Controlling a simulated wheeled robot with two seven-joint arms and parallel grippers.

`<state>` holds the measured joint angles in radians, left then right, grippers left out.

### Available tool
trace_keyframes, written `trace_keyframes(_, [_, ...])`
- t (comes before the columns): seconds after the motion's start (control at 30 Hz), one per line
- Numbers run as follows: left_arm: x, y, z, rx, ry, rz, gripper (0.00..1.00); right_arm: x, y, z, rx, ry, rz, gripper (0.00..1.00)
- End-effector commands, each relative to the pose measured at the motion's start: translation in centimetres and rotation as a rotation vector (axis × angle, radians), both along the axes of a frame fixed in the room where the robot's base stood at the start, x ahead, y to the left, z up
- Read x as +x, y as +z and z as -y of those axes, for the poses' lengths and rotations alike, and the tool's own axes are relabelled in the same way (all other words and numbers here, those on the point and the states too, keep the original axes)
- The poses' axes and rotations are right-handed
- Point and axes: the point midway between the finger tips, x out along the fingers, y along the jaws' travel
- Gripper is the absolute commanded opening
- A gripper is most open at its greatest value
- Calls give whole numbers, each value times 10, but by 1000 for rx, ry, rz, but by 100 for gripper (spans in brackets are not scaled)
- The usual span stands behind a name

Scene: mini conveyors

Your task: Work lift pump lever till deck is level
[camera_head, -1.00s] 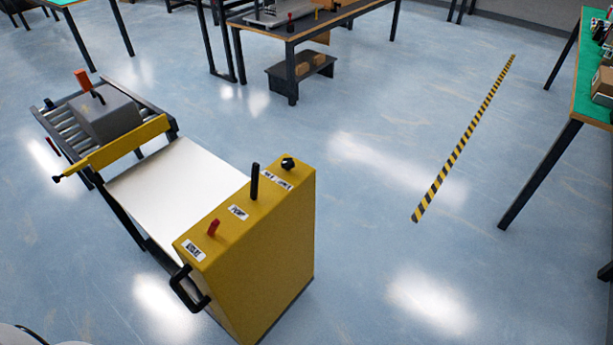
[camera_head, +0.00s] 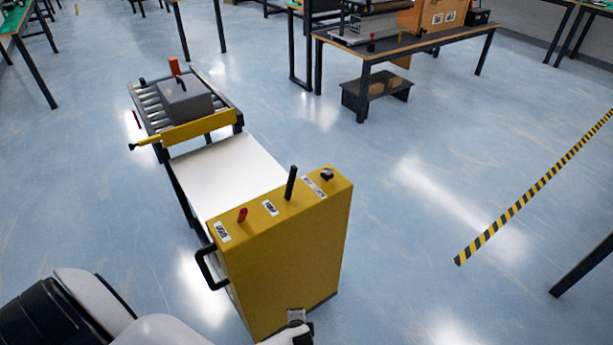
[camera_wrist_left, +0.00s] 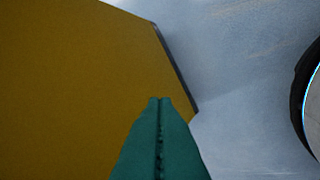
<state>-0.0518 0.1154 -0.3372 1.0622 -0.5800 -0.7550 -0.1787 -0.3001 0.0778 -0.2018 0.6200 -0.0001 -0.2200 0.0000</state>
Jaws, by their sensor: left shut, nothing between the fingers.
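The lift cart's yellow housing (camera_head: 290,255) stands at center in the head view. A black upright lever (camera_head: 291,183), a red lever (camera_head: 242,215) and a black knob (camera_head: 327,174) are on its top, beside small labels too blurred to read surely. The white deck (camera_head: 225,170) stretches behind it to a roller conveyor (camera_head: 150,105). The deck seems lower than the conveyor's yellow bar; I cannot tell by how much. My left gripper (camera_wrist_left: 160,100) is shut and empty, its teal fingers in front of the yellow housing, away from the levers. My right gripper is not visible.
A grey box (camera_head: 187,102) sits on the conveyor rollers. A black handle (camera_head: 207,268) sticks out from the housing's left side. A table (camera_head: 400,45) with a lower shelf stands behind. Floor right of the cart is clear up to a yellow-black stripe (camera_head: 535,190).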

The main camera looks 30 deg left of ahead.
Motion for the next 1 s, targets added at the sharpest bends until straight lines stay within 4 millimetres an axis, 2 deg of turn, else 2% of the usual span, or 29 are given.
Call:
trace_keyframes(0.03, [33, 31, -2, 69, -33, 51, 0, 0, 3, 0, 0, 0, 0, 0])
trace_keyframes(0.07, [50, 50, -4, 119, -52, 80, 0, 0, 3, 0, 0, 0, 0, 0])
trace_keyframes(0.1, [73, 78, -6, 186, -72, 121, 0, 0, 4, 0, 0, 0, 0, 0])
trace_keyframes(0.17, [103, 123, -9, 292, -89, 184, 0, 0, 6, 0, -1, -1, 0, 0])
trace_keyframes(0.2, [120, 153, -11, 359, -95, 225, 0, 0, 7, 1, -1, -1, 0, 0])
trace_keyframes(0.3, [151, 225, -14, 510, -79, 325, 0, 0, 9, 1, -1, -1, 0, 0])
trace_keyframes(0.4, [167, 288, -15, 628, -42, 411, 0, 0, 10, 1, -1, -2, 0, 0])
trace_keyframes(0.5, [173, 333, -16, 709, -2, 471, 0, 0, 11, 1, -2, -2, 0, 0])
trace_keyframes(0.6, [173, 360, -16, 757, 29, 509, 0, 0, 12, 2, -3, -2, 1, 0])
trace_keyframes(0.7, [173, 372, -16, 778, 43, 524, 0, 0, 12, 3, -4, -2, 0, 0])
trace_keyframes(1.0, [173, 373, -17, 779, 45, 525, 0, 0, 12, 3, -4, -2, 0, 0])
